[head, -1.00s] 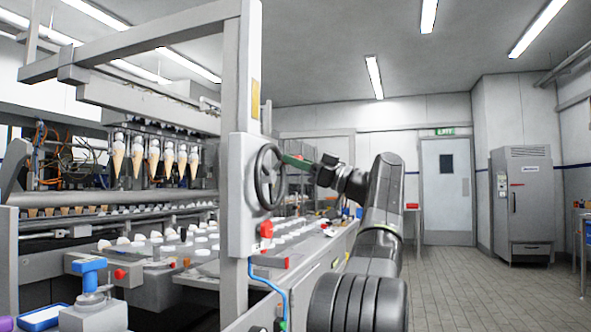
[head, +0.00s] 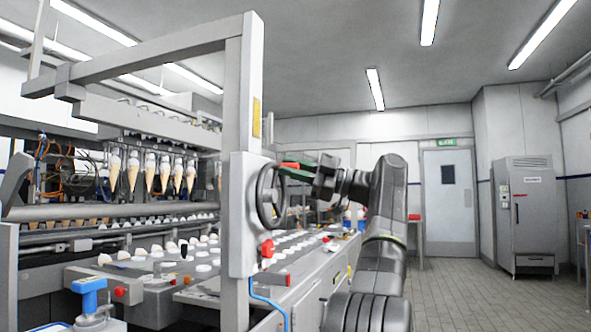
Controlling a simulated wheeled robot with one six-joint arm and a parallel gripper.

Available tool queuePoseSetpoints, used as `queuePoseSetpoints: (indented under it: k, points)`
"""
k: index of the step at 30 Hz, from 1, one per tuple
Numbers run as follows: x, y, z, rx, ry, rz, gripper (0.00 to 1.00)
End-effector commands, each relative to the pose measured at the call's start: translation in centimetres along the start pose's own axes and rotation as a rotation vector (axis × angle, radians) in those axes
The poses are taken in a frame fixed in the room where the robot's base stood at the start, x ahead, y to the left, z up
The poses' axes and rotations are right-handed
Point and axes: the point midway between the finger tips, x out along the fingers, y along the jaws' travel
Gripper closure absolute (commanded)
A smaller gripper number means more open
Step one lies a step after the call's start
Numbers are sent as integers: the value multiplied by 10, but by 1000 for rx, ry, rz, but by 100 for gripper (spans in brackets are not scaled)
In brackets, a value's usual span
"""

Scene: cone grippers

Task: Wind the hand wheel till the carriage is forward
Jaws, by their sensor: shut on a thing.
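The dark hand wheel (head: 261,196) is mounted on the grey upright post (head: 240,165) of the machine. My gripper (head: 288,168) reaches in from the right and is shut at the wheel's upper right, by its red-tipped handle (head: 289,164). The exact contact of the fingers is too small to tell. The carriage (head: 130,110) hangs under the overhead frame at the left, with a row of cone grippers holding several cones (head: 150,173) upright. My arm hides part of the machine's right side.
A red knob (head: 267,248) sits on the post below the wheel, with a blue hose (head: 270,303) underneath. A machine deck (head: 165,283) carries several white pieces. A blue-handled valve (head: 89,288) stands at the lower left. The tiled floor (head: 475,290) at the right is clear.

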Motion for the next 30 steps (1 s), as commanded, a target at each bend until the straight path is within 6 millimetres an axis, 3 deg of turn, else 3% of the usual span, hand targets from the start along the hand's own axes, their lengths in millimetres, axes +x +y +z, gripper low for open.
queuePoseSetpoints:
  k: [13,14,17,25,30]
  points:
    - [4,1,-6,-16,6,-2,100]
    - [4,1,-6,-16,6,-2,76]
    - [4,1,-5,-14,5,-3,59]
    - [1,0,-3,-10,2,-3,59]
    - [-18,2,-2,-9,-1,-1,59]
